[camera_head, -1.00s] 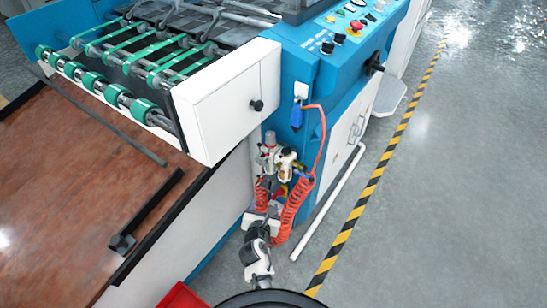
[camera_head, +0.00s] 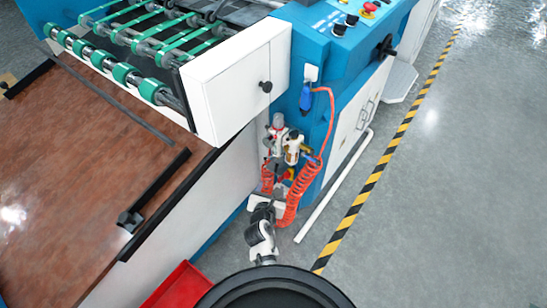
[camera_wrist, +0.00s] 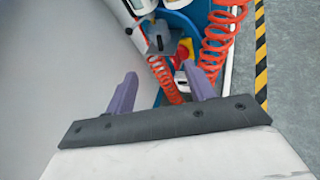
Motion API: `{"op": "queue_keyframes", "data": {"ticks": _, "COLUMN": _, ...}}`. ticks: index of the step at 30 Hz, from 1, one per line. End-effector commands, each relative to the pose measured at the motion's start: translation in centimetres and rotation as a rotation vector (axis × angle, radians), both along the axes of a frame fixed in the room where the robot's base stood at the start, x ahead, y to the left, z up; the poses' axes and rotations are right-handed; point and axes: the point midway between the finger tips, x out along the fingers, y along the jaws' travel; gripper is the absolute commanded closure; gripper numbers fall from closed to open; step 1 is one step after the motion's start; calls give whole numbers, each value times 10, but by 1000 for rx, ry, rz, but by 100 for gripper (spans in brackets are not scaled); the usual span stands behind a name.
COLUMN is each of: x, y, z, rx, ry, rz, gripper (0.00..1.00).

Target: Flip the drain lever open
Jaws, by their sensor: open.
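The air-service unit (camera_head: 292,148) hangs on the side of the blue machine, with white and grey parts and orange-red coiled hoses. In the wrist view a small red and yellow piece (camera_wrist: 184,51) shows low on this unit, beside a grey block (camera_wrist: 158,38); I cannot tell for sure whether it is the drain lever. My gripper (camera_wrist: 160,72) is open and empty, its two purple fingers pointing toward the unit. The red and yellow piece lies beyond the fingertips, near the right finger. In the head view my gripper is small and partly hidden near the coils.
Orange coiled hoses (camera_wrist: 216,40) hang close beside the right finger. A pale machine panel (camera_wrist: 60,80) fills the left. A white pipe (camera_head: 333,185) runs along the machine foot. A red tray (camera_head: 178,287) stands at the bottom. Grey floor right of the striped line (camera_head: 385,170) is clear.

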Motion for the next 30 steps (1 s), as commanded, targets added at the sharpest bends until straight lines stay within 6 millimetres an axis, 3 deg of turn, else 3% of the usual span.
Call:
{"op": "queue_keyframes", "data": {"ticks": 1, "x": 0, "y": 1, "z": 0, "rx": 2, "ry": -1, "rz": 1, "gripper": 53}}
{"op": "queue_keyframes", "data": {"ticks": 5, "x": 1, "y": 11, "z": -4, "rx": 49, "ry": -1, "rz": 24, "gripper": 70}}
{"op": "queue_keyframes", "data": {"ticks": 8, "x": 4, "y": 34, "z": -10, "rx": 155, "ry": -8, "rz": 70, "gripper": 83}}
{"op": "queue_keyframes", "data": {"ticks": 12, "x": 8, "y": 79, "z": -14, "rx": 387, "ry": -42, "rz": 147, "gripper": 100}}
{"op": "queue_keyframes", "data": {"ticks": 16, "x": 12, "y": 113, "z": -8, "rx": 630, "ry": -101, "rz": 187, "gripper": 100}}
{"op": "queue_keyframes", "data": {"ticks": 21, "x": 19, "y": 135, "z": 6, "rx": 934, "ry": -203, "rz": 168, "gripper": 100}}
{"op": "queue_keyframes", "data": {"ticks": 25, "x": 25, "y": 135, "z": 14, "rx": 1145, "ry": -297, "rz": 101, "gripper": 100}}
{"op": "queue_keyframes", "data": {"ticks": 30, "x": 32, "y": 118, "z": 15, "rx": 1357, "ry": -419, "rz": -39, "gripper": 100}}
